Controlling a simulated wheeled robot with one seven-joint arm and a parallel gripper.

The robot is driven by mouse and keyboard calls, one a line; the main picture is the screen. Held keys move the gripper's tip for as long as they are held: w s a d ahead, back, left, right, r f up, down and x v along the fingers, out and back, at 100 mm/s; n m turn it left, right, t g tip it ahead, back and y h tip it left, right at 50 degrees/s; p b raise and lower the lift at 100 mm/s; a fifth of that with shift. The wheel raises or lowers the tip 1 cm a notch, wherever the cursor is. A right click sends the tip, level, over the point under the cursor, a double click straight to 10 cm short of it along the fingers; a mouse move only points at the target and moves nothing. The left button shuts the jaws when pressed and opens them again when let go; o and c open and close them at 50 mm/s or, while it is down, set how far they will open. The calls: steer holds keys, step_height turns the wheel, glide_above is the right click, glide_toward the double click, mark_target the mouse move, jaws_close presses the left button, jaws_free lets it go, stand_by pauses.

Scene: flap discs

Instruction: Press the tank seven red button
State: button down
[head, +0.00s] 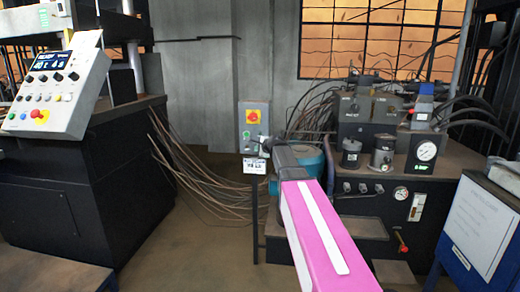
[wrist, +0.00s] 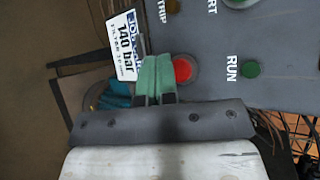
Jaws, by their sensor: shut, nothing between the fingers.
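A white label reading 140 bar (wrist: 121,46) lies left of the fingers. A white plate (head: 254,166) hangs below the box. A sloped control panel (head: 60,90) stands at left. A dark hydraulic unit (head: 380,130) with gauges and hoses stands at right. Loose cables (head: 190,165) run behind.

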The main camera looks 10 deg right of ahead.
steer(key=s, duration=0.1)
steer(key=s+a, duration=0.1)
steer(key=s, duration=0.2)
steer(key=shift+s+a, duration=0.25)
steer(key=shift+s, duration=0.1)
stand_by(0.4)
steer(key=s+f+n+g+h, duration=0.2)
steer(key=s+f+n+g, duration=0.4)
steer(key=s+f, duration=0.9)
steer(key=s+f+n+g+h, duration=0.2)
steer(key=s+f+n+g, duration=0.4)
steer(key=s+f+n, duration=0.5)
steer(key=s+f, duration=0.4)
steer(key=s, duration=0.5)
steer(key=shift+d+f+h, duration=0.15)
steer(key=shift+d+h, duration=0.25)
steer(key=shift+s, duration=0.1)
